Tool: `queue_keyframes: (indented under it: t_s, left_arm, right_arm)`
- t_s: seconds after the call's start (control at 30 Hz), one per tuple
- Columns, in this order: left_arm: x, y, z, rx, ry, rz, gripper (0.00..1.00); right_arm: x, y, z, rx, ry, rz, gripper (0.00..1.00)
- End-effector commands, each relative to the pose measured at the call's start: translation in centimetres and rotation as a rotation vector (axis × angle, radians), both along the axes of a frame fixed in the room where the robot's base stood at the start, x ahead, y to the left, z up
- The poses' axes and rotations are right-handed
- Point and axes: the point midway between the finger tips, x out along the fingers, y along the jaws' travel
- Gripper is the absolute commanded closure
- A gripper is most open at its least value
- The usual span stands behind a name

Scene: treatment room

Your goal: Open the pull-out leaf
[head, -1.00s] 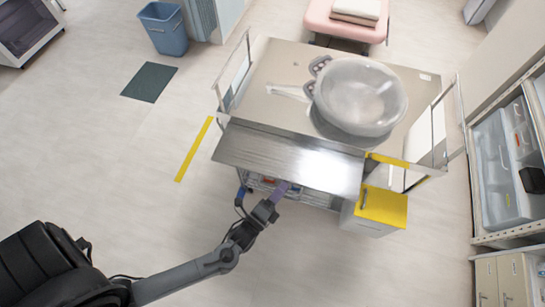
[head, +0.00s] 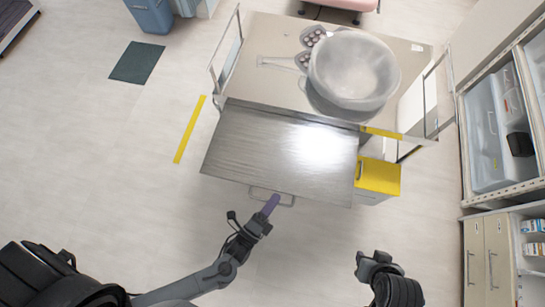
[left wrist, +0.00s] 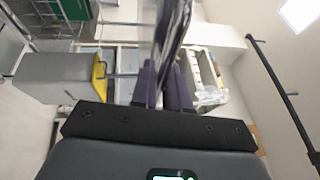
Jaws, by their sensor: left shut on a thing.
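The pull-out leaf (head: 280,150) is a brushed metal panel on the near side of a steel cart. It extends toward me, with a thin wire handle (head: 285,203) at its front edge. My left gripper (head: 270,206) has purple fingers and is shut on this handle. In the left wrist view, the purple fingers (left wrist: 165,85) are close together, with the shiny leaf (left wrist: 172,35) seen nearly edge-on between and beyond them. My right gripper (head: 372,263) is empty over the floor at the lower right; its jaw opening is unclear.
On the cart top (head: 270,40) stand a large translucent basin (head: 352,70) and small items. A yellow-topped bin (head: 378,176) hangs right of the leaf. Shelving (head: 490,130) and drawers (head: 488,262) line the right side. The floor in front is clear.

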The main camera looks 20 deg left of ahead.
Motion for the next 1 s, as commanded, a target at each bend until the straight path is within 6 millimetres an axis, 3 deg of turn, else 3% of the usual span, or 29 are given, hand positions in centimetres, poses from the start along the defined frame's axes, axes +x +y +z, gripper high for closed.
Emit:
queue_keyframes:
  t_s: [0.03, 0.17, 0.57, 1.0]
  left_arm:
    - [0.1, 0.0, 0.2, -0.002, -0.004, 0.0, 0.81]
    - [0.1, 0.0, 0.1, -0.002, -0.003, 0.0, 0.64]
    - [-0.6, 0.1, -0.1, 0.001, 0.002, -0.001, 0.64]
    - [-7.2, 1.5, -1.3, 0.001, 0.002, -0.001, 0.64]
  right_arm:
    - [0.0, 0.0, 0.0, -0.001, 0.0, 0.001, 0.65]
    - [0.0, -0.1, 0.0, -0.004, 0.0, 0.003, 0.65]
    - [0.0, -0.2, 0.0, -0.01, 0.001, 0.006, 0.65]
    - [0.0, -0.1, 0.0, -0.003, 0.001, 0.002, 0.65]
